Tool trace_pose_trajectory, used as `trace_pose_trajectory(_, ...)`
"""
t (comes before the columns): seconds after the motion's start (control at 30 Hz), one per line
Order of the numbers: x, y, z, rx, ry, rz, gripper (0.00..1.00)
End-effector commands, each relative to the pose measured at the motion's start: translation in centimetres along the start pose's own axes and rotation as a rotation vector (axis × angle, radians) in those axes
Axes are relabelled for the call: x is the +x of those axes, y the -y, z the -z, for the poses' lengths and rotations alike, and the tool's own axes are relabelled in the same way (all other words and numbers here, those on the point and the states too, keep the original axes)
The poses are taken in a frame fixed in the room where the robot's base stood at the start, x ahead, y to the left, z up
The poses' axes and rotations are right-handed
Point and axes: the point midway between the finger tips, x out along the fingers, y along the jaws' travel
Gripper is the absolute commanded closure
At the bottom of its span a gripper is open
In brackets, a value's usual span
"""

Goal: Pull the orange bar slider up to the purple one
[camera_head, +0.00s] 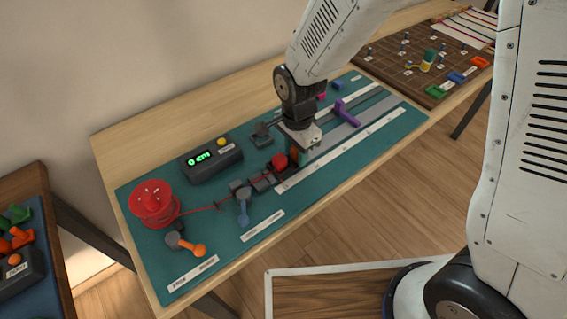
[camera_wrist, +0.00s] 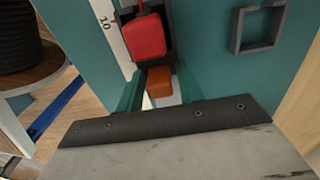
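The orange bar slider (camera_wrist: 160,82) shows between my fingers in the wrist view, just below a red block in a black holder. In the head view it is a small brownish-orange piece (camera_head: 294,155) under my gripper. My gripper (camera_wrist: 161,92) points down at it, with one green finger on either side. The fingers look apart, with a gap on the orange bar's right. Whether the left finger touches it I cannot tell. The purple slider (camera_head: 346,112) sits farther up the grey track, to the right of my gripper in the head view.
The red block (camera_head: 279,161) sits beside my gripper; a red cord runs from it to the red spool (camera_head: 152,203). A blue lever (camera_head: 243,205), an orange lever (camera_head: 190,245) and a display box (camera_head: 212,158) stand left. A black square frame (camera_wrist: 258,25) is nearby. The track between the sliders looks clear.

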Motion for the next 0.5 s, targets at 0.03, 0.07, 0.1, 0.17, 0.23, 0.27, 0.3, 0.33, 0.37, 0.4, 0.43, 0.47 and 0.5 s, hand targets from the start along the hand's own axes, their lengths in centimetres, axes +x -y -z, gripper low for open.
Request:
trace_pose_trajectory(0.03, 0.0, 0.0, 0.0, 0.0, 0.0, 0.0, 0.79)
trace_pose_trajectory(0.07, 0.0, 0.0, 0.0, 0.0, 0.0, 0.0, 0.87)
trace_pose_trajectory(0.1, 0.0, 0.0, 0.0, 0.0, 0.0, 0.0, 0.98)
trace_pose_trajectory(0.17, 0.0, 0.0, 0.0, 0.0, 0.0, 0.0, 0.98)
trace_pose_trajectory(0.23, 0.0, 0.0, 0.1, 0.0, 0.0, 0.0, 0.98)
trace_pose_trajectory(0.27, 0.0, 0.0, 0.1, 0.001, 0.0, 0.001, 0.98)
trace_pose_trajectory(0.3, 0.0, 0.0, 0.4, 0.001, 0.0, 0.001, 0.98)
trace_pose_trajectory(0.33, 0.0, 0.0, 0.6, 0.001, 0.0, 0.001, 0.98)
trace_pose_trajectory(0.37, 0.0, 0.1, 0.9, 0.002, 0.0, 0.001, 0.98)
trace_pose_trajectory(0.4, 0.0, 0.1, 1.3, 0.003, 0.0, 0.001, 0.98)
trace_pose_trajectory(0.43, 0.0, 0.1, 1.7, 0.004, 0.0, 0.001, 0.98)
trace_pose_trajectory(0.47, -0.1, 0.1, 2.0, 0.003, 0.0, 0.001, 0.98)
trace_pose_trajectory(0.5, -0.1, 0.1, 2.5, 0.003, 0.0, 0.002, 0.98)
